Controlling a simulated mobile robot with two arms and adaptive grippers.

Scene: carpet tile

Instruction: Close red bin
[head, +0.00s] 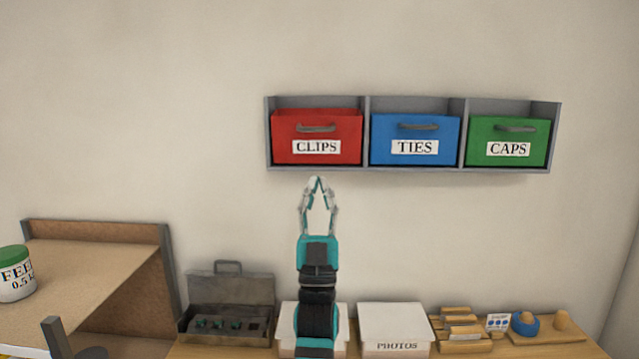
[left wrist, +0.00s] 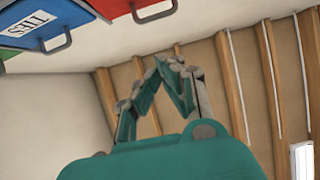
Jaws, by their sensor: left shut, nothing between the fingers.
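The red bin (head: 317,130), labelled CLIPS, sits in the left compartment of a grey wall rack (head: 267,135). It has a dark handle on its front, and some of its red inside shows above the front edge. In the left wrist view part of the red bin (left wrist: 113,6) and its handle show at the top. My left gripper (head: 319,180) is just below the red bin, pointing up, with its fingertips together and nothing held. The left wrist view also shows its fingers (left wrist: 165,65), apart from the bin. My right gripper is not in view.
A blue TIES bin (head: 415,128) and a green CAPS bin (head: 508,130) fill the other compartments. Below stand an open grey toolbox (head: 230,290), white boxes including PHOTOS (head: 394,322), and wooden items. A shelf with a FEED tub (head: 15,274) is at left. The wall around the rack is clear.

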